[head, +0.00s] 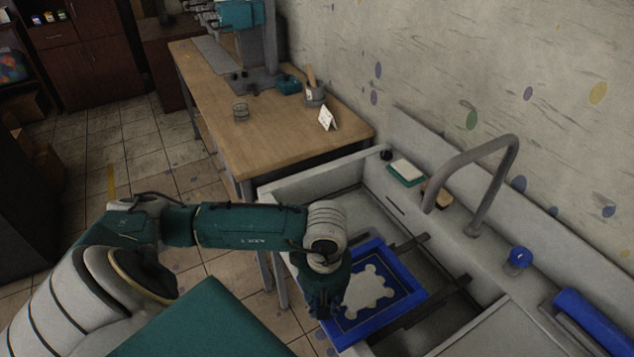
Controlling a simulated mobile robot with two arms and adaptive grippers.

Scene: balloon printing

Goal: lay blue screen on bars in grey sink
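The blue screen (404,281) is a blue frame with a pale, lobed shape in its middle. It is over the left part of the grey sink (352,205), above the dark bars (447,291) that show past its right side. I cannot tell whether it rests fully on them. My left gripper (322,303) points down at the screen's left edge and overlaps it. Its fingers are dark and small here, so I cannot tell whether they are closed on the frame. My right gripper is not in view.
A grey faucet (483,178) arches over the sink's back. A green and white sponge (406,172) and a blue-topped item (519,258) are on the back ledge. A blue roll (592,322) lies at right. A wooden table (262,133) stands beyond the sink.

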